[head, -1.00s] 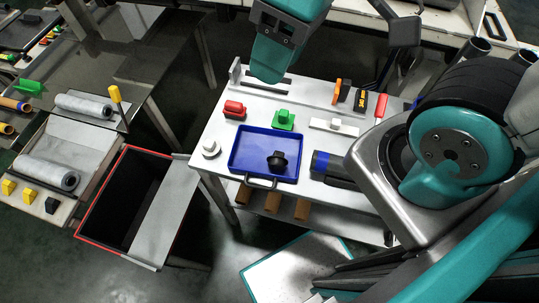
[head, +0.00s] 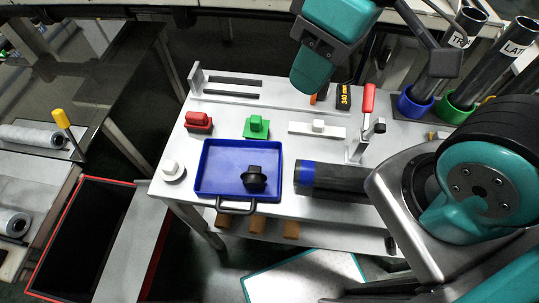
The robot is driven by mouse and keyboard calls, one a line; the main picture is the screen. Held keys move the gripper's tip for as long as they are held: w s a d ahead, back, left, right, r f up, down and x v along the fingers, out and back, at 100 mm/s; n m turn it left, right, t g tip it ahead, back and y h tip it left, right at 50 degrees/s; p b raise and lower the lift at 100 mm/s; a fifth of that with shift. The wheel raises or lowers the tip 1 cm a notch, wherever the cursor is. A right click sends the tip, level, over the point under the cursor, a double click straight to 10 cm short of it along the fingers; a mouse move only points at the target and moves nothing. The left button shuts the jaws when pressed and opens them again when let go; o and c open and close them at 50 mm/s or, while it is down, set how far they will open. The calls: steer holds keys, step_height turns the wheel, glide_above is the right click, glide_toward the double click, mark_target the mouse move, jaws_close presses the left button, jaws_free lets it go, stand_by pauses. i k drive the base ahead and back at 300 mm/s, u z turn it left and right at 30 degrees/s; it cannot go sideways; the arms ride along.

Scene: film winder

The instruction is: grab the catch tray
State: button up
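The catch tray (head: 215,172) is a shallow blue tray lying flat on the light work table, near its front edge. Its dark handle (head: 236,210) sticks out over the front edge. A black knob-shaped piece (head: 254,178) sits in the tray, right of its middle. My arm reaches in from the right, and a teal end part of it hangs over the back of the table, behind and above the tray and apart from it. I cannot make out the gripper's fingertips, so its opening is hidden.
A red block (head: 199,122), a green block (head: 256,126) and a white knob (head: 173,170) surround the tray. A dark roll with a blue band (head: 330,176) lies close on its right. A red-handled clamp (head: 368,105) stands farther right. A red-rimmed bin (head: 75,240) stands at lower left.

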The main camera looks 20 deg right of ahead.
mark_target(222, 161)
steer(key=z, duration=0.3)
steer(key=k, duration=1.05)
steer(key=u, duration=1.65)
steer(key=i, duration=0.5)
steer(key=z, duration=0.1)
